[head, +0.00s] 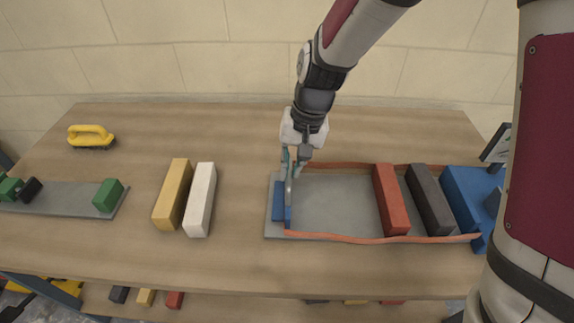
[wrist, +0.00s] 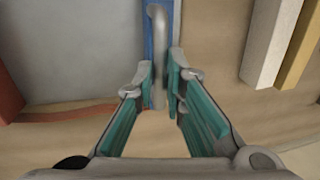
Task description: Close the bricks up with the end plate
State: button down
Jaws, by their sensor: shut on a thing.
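The blue end plate (head: 279,203) stands across the left end of a grey board (head: 330,203) with orange side strips (head: 365,239). It also shows in the wrist view (wrist: 175,28). My gripper (head: 289,170) is over the plate, its teal fingers closed on the plate's grey handle (wrist: 157,45). A red brick (head: 391,200) and a dark grey brick (head: 429,200) stand on the board's right part, a small gap between them. Bare board separates the red brick from the end plate. The fingers hide part of the handle in the head view.
A blue block (head: 466,200) closes the board's right end. A white brick (head: 200,200) and a yellow brick (head: 172,195) lie left of the board. Farther left are a yellow-handled tool (head: 90,135) and another grey board (head: 65,198) with green blocks (head: 108,195).

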jog(key=d, duration=2)
jog(key=shift+s+d, duration=0.15)
jog(key=shift+s, duration=0.2)
jog(key=c, duration=1.7)
grip_release()
jog(key=shift+o, duration=0.2)
notch_tip(320, 180, up, 12)
jog(key=d, duration=0.2)
jog(key=shift+d, duration=0.15)
jog(key=shift+s, duration=0.1)
jog(key=s+a+r+t+h+p, duration=0.1)
jog(key=s+r, duration=0.3)
jog(key=s, duration=0.6)
jog(key=s+a+r+t+h+p, duration=0.1)
jog(key=s+a+r+t+p, duration=0.1)
jog(key=s, duration=0.9)
notch_tip(320, 180, up, 3)
jog(key=shift+s+a+f+t, duration=0.1)
jog(key=shift+s+a+t, duration=0.15)
jog(key=shift+a+t, duration=0.3)
